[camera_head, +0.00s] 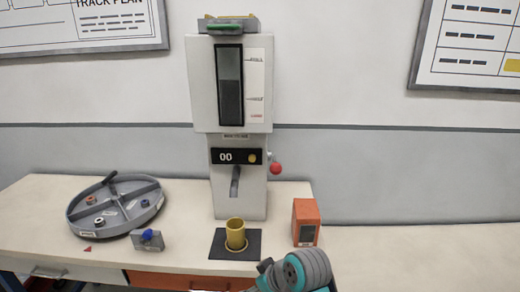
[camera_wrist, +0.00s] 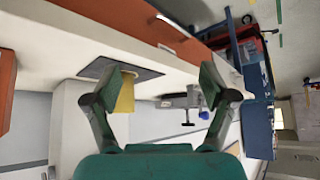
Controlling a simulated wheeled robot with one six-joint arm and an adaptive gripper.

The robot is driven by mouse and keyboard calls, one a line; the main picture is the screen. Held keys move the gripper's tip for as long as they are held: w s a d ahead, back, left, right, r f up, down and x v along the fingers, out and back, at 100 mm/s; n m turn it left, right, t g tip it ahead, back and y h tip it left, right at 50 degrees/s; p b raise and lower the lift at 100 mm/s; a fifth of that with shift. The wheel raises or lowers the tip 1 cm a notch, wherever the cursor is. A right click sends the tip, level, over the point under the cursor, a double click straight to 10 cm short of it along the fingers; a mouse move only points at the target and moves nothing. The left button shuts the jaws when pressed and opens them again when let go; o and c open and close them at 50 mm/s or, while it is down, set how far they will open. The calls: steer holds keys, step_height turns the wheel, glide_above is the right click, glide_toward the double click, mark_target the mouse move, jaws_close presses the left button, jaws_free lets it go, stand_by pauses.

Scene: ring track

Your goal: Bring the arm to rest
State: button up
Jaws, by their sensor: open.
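My gripper (camera_wrist: 159,86) is open in the wrist view, with its two green fingers wide apart. No object is held between the fingers. A yellow cup (camera_head: 236,234) stands upright on a black mat (camera_head: 217,247) in front of the dispenser. In the wrist view the cup (camera_wrist: 126,94) shows beyond the left finger, which partly hides it. In the head view, grey and teal links of my arm show at the bottom, right of the mat; the fingertips cannot be made out clearly there.
A tall white dispenser (camera_head: 202,100) with a red-knobbed lever stands behind the mat. An orange box (camera_head: 306,222) stands to its right. A round grey divided tray (camera_head: 130,224) and a small grey block with a blue part (camera_head: 148,240) are at left. The counter's right side is clear.

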steer(key=s+d+f+m+t+h, duration=0.1)
steer(key=s+d+f+m+t, duration=0.2)
steer(key=s+d+f, duration=0.45)
steer(key=s+d+f+m+t+h, duration=0.25)
steer(key=s+d+f, duration=0.25)
steer(key=s+f, duration=0.6)
steer(key=s+d+r+m+t, duration=0.1)
steer(key=s+d+r, duration=0.1)
steer(key=s+r, duration=0.3)
steer(key=s+d+r+m+t+h, duration=0.1)
steer(key=s+r, duration=0.4)
steer(key=s, duration=0.7)
steer(key=s+d+r+m+t+h, duration=0.1)
steer(key=s+d+r, duration=0.3)
steer(key=s, duration=0.5)
steer(key=shift+s+r+m+t, duration=0.15)
steer(key=shift+r+m+t, duration=0.25)
steer(key=shift+t, duration=0.25)
steer(key=shift+c, duration=0.3)
